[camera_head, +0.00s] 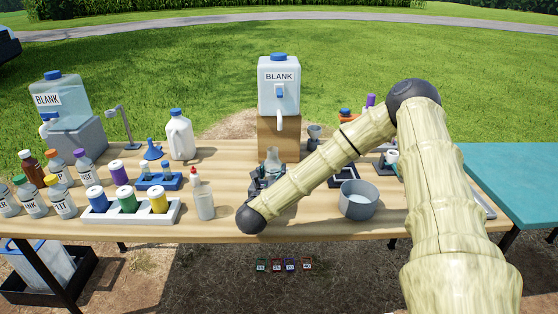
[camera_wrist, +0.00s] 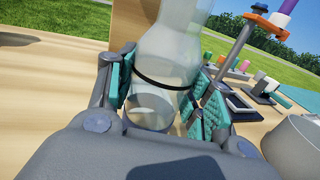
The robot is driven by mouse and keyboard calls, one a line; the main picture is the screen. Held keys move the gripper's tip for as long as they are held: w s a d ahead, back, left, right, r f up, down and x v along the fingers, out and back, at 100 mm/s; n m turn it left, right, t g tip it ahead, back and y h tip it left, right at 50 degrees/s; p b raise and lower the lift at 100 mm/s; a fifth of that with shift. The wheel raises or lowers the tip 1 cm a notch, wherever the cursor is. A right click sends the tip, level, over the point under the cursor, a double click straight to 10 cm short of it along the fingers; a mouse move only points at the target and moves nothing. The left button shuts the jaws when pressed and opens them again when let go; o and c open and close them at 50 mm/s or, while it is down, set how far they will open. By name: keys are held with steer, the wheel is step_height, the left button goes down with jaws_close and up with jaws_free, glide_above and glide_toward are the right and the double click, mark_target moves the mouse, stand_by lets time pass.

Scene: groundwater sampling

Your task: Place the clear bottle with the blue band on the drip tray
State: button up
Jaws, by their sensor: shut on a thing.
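A clear bottle (camera_wrist: 165,62) with a dark band is between the fingers of my gripper (camera_wrist: 165,98), which is shut on it. The band looks black rather than blue. The bottle looks tilted in the wrist view, and its top is cut off there. In the head view the bottle (camera_head: 273,157) shows above my gripper (camera_head: 267,178), in front of the wooden block (camera_head: 279,138). My arm partly covers this area. I cannot pick out the drip tray for certain, nor tell whether the bottle's base touches anything.
A BLANK jug (camera_head: 279,88) stands on the block. A grey bowl (camera_head: 358,200) is right of my gripper. A dark-edged tray (camera_wrist: 240,103) lies behind the bowl. Bare tabletop lies front left of the bowl.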

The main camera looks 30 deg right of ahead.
steer(key=p+x, duration=0.1)
steer(key=x, duration=0.6)
steer(key=shift+d, duration=0.1)
steer(key=shift+w+d+f+p, duration=0.15)
steer(key=shift+w+d+f, duration=0.15)
steer(key=shift+w+d, duration=0.25)
steer(key=shift+w+d+f+p, duration=0.15)
steer(key=shift+w+d+f, duration=0.2)
steer(key=shift+w+d, duration=0.15)
steer(key=shift+f, duration=0.15)
steer(key=shift+f, duration=0.15)
steer(key=o, duration=1.1)
steer(key=shift+r, duration=0.25)
steer(key=b+v, duration=0.2)
steer(key=v, duration=1)
